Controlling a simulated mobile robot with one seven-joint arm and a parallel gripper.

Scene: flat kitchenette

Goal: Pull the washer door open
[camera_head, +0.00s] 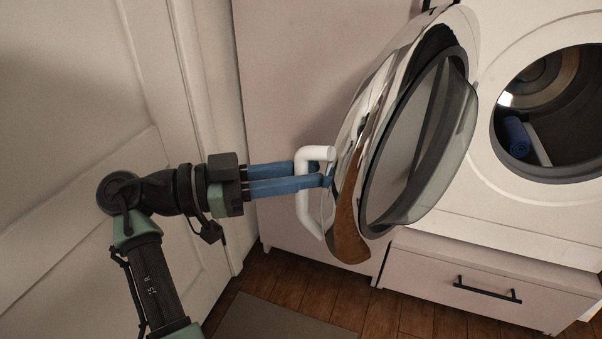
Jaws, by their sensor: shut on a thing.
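A white handle (303,205) sticks out from the door's left edge. My gripper (325,174) has two blue fingers and is shut on this handle, reaching in from the left. The washer's round opening (555,115) is uncovered at the right, and the drum shows inside. The door hides part of the washer's front.
Inside the drum lie a blue rolled item (517,137) and a pale item. A drawer (490,285) with a black bar handle sits below the washer. A white panelled surface (90,120) stands close on the left. A grey mat (280,318) lies on the wooden floor.

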